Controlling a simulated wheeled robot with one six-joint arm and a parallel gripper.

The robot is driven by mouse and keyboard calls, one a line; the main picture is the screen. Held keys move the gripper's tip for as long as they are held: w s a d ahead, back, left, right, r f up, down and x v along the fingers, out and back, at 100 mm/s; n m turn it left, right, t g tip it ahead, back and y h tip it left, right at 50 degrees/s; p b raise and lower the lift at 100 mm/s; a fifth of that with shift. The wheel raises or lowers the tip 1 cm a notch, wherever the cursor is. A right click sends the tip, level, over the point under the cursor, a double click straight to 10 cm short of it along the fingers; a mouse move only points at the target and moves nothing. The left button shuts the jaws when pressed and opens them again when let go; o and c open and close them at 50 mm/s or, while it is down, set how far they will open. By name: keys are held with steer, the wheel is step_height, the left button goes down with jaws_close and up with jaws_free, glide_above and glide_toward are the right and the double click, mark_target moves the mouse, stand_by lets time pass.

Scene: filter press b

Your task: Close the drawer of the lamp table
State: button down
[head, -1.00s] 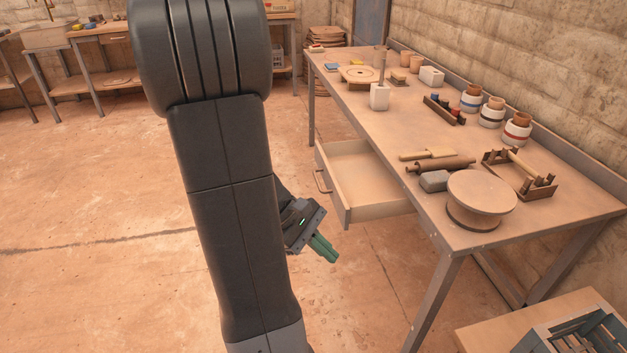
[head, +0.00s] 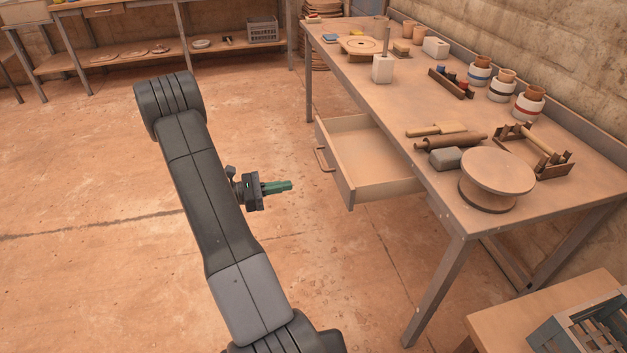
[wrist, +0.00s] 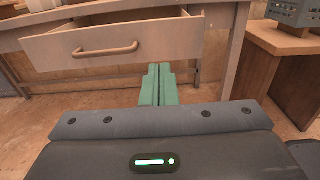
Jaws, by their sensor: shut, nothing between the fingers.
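The lamp table (head: 420,100) is a long wooden workbench along the right wall in the head view. Its drawer (head: 375,172) is pulled well out toward the left and looks empty. The drawer's brown bar handle (head: 322,160) is on its front; in the wrist view the drawer front (wrist: 150,42) and handle (wrist: 106,49) lie ahead, up and left of the fingers. My gripper (head: 288,186) has green fingers, shut and empty, pointing at the drawer from its left with a gap between. The fingertips (wrist: 158,68) also show in the wrist view, touching nothing I can see.
On the bench top stand a round turntable (head: 497,176), a rolling pin (head: 450,142), a wooden rack (head: 535,152) and several jars. A low table with a grey crate (head: 585,325) is at lower right. The floor left of the drawer is clear.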

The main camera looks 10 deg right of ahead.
mark_target(341, 177)
steer(key=d+b, duration=0.1)
steer(key=d, duration=1.2)
steer(key=shift+w+d, duration=0.15)
steer(key=shift+d, duration=0.25)
steer(key=d+b, duration=0.1)
steer(key=d, duration=0.6)
steer(key=d+b, duration=0.1)
steer(key=d, duration=0.7)
steer(key=d+b, duration=0.1)
steer(key=d, duration=0.6)
steer(key=shift+w+d, duration=0.2)
steer(key=shift+w, duration=0.15)
steer(key=shift+d, duration=0.35)
steer(key=shift+w+d+r, duration=0.1)
steer(key=shift+r, duration=0.1)
